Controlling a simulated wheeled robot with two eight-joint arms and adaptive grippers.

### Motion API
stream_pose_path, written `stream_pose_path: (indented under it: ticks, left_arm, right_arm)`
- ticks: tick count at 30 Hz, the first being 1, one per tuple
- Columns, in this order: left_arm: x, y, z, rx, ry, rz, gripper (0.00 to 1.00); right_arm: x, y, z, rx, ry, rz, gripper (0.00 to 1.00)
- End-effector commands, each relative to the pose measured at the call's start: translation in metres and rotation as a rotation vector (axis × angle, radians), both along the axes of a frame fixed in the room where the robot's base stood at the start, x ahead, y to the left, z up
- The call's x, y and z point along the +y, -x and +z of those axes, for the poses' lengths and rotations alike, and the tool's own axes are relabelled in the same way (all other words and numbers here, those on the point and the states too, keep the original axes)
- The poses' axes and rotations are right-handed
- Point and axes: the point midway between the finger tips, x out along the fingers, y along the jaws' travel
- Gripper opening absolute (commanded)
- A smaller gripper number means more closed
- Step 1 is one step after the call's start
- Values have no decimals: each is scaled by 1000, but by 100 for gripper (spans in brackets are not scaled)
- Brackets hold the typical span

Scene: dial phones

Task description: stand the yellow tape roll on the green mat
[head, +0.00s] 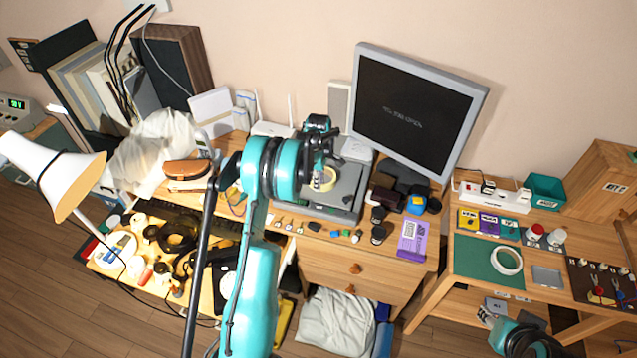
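A pale yellow ring, which looks like the yellow tape roll (325,180), shows over the grey flat device (346,195) at the back of the middle desk. My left gripper (326,158) is right at the ring, partly in front of it. Its fingers are small and dark, so I cannot tell whether they are closed on the ring. The green mat (476,259) lies on the right-hand table. A white tape roll (506,260) lies flat at the mat's right part.
A monitor (415,108) stands behind the desk. A purple card (412,240) and several small items line the desk's front. A power strip (492,196), a green bin (545,191) and small coloured boxes stand behind the mat. The mat's left part is bare.

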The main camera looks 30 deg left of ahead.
Motion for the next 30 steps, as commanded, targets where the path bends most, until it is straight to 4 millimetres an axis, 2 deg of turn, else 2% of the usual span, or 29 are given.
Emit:
stream_pose_path:
  ticks: [14,30]
  left_arm:
    - [0,0,1,0,0,0,0]
    - [0,0,33,0,0,0,0]
  right_arm:
    - [0,0,0,0,0,0,40]
    - [0,0,17,0,0,0,40]
